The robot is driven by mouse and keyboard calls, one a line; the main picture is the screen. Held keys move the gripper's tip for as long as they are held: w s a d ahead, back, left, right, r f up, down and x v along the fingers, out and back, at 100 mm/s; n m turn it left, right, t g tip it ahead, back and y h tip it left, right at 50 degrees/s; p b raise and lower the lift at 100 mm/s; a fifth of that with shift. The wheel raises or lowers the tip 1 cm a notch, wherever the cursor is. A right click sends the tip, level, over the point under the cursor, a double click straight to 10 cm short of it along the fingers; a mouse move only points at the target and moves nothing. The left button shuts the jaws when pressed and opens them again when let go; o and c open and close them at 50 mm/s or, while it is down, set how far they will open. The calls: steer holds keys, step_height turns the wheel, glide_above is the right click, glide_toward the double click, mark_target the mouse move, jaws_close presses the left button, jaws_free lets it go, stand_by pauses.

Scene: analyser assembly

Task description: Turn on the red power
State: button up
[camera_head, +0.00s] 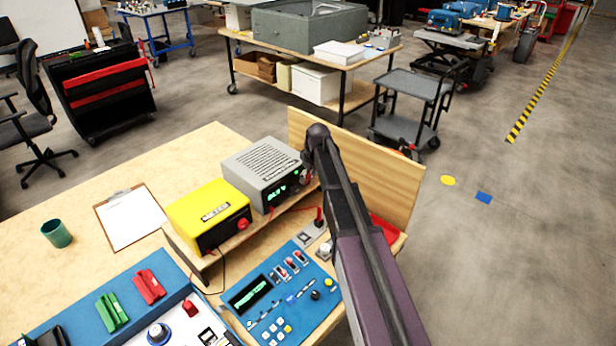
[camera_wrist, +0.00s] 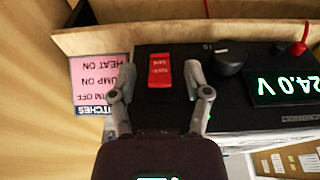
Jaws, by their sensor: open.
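In the wrist view a small red rocker switch (camera_wrist: 160,70) with faint lettering sits on the black front of the power supply (camera_wrist: 235,105). My gripper (camera_wrist: 160,67) is open, with one finger at each side of the switch and a gap on both sides. Nothing is held. I cannot tell which way the rocker is tipped. The lit green display (camera_wrist: 285,87) reads 24.0 V. In the head view the grey power supply (camera_head: 262,165) stands on a wooden shelf; my arm hides the switch and my fingers.
A black knob (camera_wrist: 229,56) is close to the right finger. A pink label card (camera_wrist: 98,84) is at the left. A yellow meter (camera_head: 208,213) stands beside the supply. A blue control panel (camera_head: 283,300) lies in front. A wooden board (camera_head: 400,185) rises behind.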

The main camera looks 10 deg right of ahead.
steer(key=shift+w+a+g, duration=0.1)
steer(key=shift+w+g, duration=0.05)
steer(key=shift+g, duration=0.15)
steer(key=shift+w+r+g+h+p, duration=0.1)
steer(key=shift+w+g+h+p, duration=0.15)
steer(key=shift+g+h, duration=0.35)
steer(key=shift+s+r+p, duration=0.25)
steer(key=shift+r+p, duration=0.85)
steer(key=shift+p, duration=0.05)
step_height(320, 180, up, 12)
steer(key=p, duration=1.2)
steer(key=s+f+m+b, duration=0.3)
steer(key=s+f+b, duration=0.2)
steer(key=s, duration=1)
steer(key=s+d+f+m+b, duration=0.1)
steer(key=s+f+m+b, duration=0.3)
steer(key=s, duration=1.1)
step_height(320, 180, down, 2)
steer(key=shift+s+f+b, duration=0.15)
steer(key=shift+s+b, duration=0.2)
steer(key=shift+b, duration=0.8)
steer(key=shift+s+d, duration=0.1)
